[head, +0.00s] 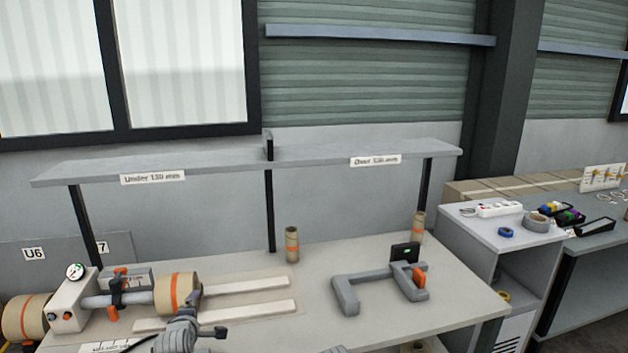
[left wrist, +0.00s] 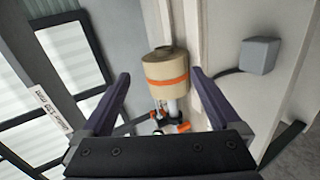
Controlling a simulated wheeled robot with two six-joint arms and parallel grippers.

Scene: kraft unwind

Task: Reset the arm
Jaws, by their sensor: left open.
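My left gripper (head: 196,333) shows at the bottom edge of the head view, just in front of the roll stand. In the left wrist view its two fingers (left wrist: 160,74) are spread apart with nothing held. A kraft roll (left wrist: 167,72) with an orange band appears beyond and between the fingers, apart from them. In the head view a kraft roll (head: 177,294) with an orange band sits on the right end of the grey shaft (head: 133,298). My right gripper is not in view.
A shelf (head: 220,165) labelled "Under 130 mm" and "Over 130 mm" spans the back of the bench. Small cardboard tubes (head: 292,244) stand below it. A grey U-shaped fixture (head: 350,297) with a dark display (head: 405,252) sits to the right. Two pale rails (head: 240,284) lie mid-bench.

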